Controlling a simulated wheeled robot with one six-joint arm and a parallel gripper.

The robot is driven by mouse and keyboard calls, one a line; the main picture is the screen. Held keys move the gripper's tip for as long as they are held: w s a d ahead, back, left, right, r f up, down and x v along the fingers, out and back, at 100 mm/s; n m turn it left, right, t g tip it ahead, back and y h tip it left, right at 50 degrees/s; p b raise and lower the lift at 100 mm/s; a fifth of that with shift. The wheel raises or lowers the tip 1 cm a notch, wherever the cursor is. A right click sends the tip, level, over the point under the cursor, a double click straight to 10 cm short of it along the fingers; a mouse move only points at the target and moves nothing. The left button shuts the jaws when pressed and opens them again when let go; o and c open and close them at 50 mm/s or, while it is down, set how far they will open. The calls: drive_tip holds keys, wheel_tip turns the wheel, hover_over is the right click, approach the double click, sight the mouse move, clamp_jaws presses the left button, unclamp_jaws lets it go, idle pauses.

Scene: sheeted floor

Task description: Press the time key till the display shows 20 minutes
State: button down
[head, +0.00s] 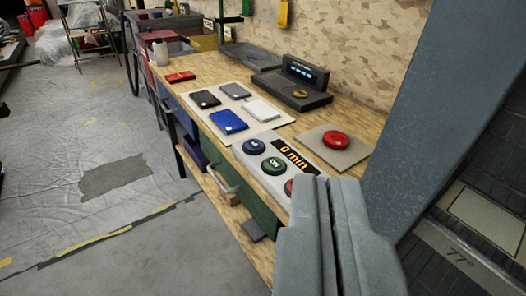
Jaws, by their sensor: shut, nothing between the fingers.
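A light panel (243,157) lies on the wooden bench, with an orange-on-black display (294,157) that reads "0 min". Beside the display are a blue round key (254,146), a green round key (274,166) that seems marked "ON", and a red key (289,187) partly hidden behind my gripper. Which one is the time key I cannot tell from the marks. My gripper (325,180) is shut and empty, in front of the panel's near right end, hiding part of it. Whether it touches the panel is not clear.
A red button (337,139) on a grey plate sits right of the panel. A dark device (292,88) with a lit display and yellow button stands behind. Several flat blocks lie on a white board (277,122). A grey post (430,90) rises at right. Floor at left is open.

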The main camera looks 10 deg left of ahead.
drive_tip(key=w+a+n+g, duration=0.2)
drive_tip(key=w, duration=0.9)
drive_tip(key=n+g, duration=0.5)
drive_tip(key=n, duration=0.1)
hover_over(257, 139)
drive_tip(key=s, duration=0.3)
wheel_tip(257, 139, down, 15)
drive_tip(key=shift+s+a+f+h, duration=0.15)
drive_tip(key=shift+h, duration=0.15)
drive_tip(key=shift+f, duration=4.4)
drive_tip(key=shift+f, duration=0.15)
drive_tip(key=shift+f, duration=0.25)
